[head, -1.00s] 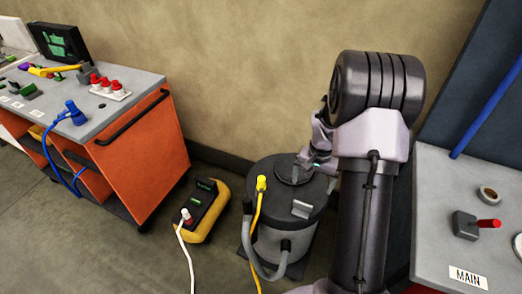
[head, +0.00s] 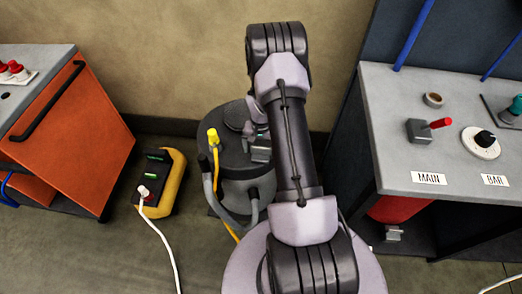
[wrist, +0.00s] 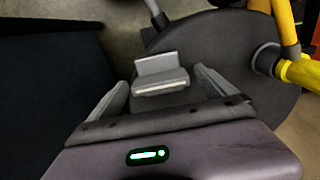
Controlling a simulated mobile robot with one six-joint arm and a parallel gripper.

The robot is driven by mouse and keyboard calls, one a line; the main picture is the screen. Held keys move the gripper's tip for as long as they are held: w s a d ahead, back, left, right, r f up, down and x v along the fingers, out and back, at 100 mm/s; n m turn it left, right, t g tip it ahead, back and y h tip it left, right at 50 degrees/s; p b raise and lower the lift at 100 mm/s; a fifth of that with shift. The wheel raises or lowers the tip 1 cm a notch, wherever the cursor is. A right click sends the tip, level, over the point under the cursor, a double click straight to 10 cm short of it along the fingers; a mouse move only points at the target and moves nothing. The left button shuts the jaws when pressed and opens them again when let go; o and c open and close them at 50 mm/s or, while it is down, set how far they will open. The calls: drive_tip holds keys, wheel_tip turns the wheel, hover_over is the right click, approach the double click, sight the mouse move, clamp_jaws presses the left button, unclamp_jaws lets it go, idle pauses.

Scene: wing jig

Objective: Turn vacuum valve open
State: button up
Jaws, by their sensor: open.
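The grey drum-shaped vacuum unit (head: 247,187) stands on the floor by the wall, with a small light-grey block, perhaps a switch or lever, on its dark lid. In the wrist view this block (wrist: 160,70) lies between the two fingertips of my gripper (wrist: 162,80). The fingers are apart, and I cannot tell whether they touch it. In the head view my arm hides most of the gripper over the lid. A valve-like grey block with a red handle (head: 440,123) sits on the right bench behind a MAIN label, away from my gripper.
A yellow plug (head: 212,138) and a hose rise beside the lid. A yellow power box (head: 165,185) with a white cable is on the floor to the left. An orange cabinet (head: 75,140) stands at left. The right bench (head: 395,115) carries a BAR dial (head: 482,142).

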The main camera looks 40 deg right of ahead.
drive_tip(key=c, duration=1.4)
drive_tip(key=shift+n, duration=0.4)
drive_tip(key=n, duration=0.3)
drive_tip(key=shift+n, duration=0.4)
drive_tip(key=n, duration=0.4)
drive_tip(key=shift+n+p, duration=0.3)
drive_tip(key=shift+p, duration=0.05)
drive_tip(key=n, duration=0.4)
drive_tip(key=shift+p, duration=0.3)
drive_tip(key=shift+n, duration=2.4)
